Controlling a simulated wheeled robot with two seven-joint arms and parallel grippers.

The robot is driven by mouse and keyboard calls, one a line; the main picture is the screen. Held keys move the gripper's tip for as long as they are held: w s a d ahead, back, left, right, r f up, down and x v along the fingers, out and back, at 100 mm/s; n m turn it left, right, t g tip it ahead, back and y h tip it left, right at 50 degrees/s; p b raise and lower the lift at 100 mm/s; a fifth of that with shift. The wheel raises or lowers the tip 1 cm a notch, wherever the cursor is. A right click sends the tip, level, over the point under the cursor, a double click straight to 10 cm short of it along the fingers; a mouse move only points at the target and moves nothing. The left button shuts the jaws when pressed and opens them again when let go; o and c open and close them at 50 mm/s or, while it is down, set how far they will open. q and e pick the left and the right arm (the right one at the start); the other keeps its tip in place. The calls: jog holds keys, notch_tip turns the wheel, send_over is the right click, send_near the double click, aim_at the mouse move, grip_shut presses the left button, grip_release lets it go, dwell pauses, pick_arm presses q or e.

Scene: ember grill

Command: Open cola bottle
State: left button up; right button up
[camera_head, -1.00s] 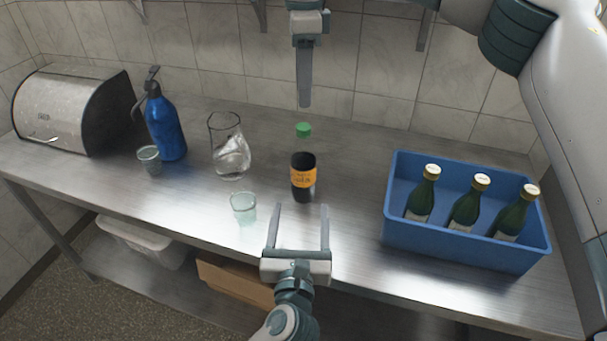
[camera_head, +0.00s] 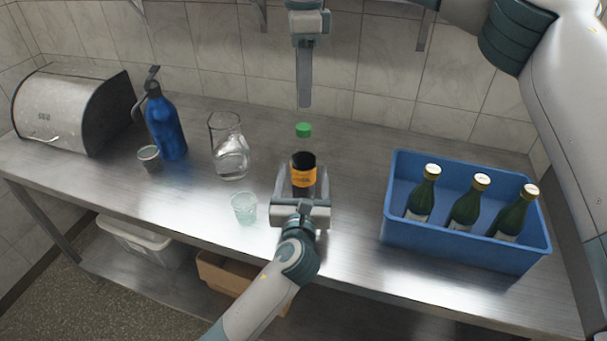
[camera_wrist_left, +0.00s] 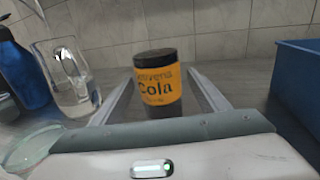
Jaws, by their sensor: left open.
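The cola bottle (camera_head: 303,178) stands upright on the metal counter, with a dark body and an orange label; it also shows in the left wrist view (camera_wrist_left: 158,82). Its green cap (camera_head: 303,130) shows above the dark body; the clear neck between them hardly shows. My left gripper (camera_head: 301,172) is open, its fingers on both sides of the lower bottle, apart from it in the left wrist view. My right gripper (camera_head: 304,104) points down from the top, above and apart from the cap as pictured. Its fingers overlap edge-on, so its opening is hidden.
A glass jug (camera_head: 229,158), a small glass (camera_head: 244,208), a blue siphon bottle (camera_head: 165,125) and another cup (camera_head: 149,158) stand left of the cola. A blue crate (camera_head: 455,243) with green bottles stands at right. Counter is bare between cola and crate.

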pick_arm(q)
jog(key=shift+w+d, duration=0.1)
jog(key=shift+w, duration=2.2)
grip_shut()
pick_arm(e)
jog(key=shift+m, duration=0.3)
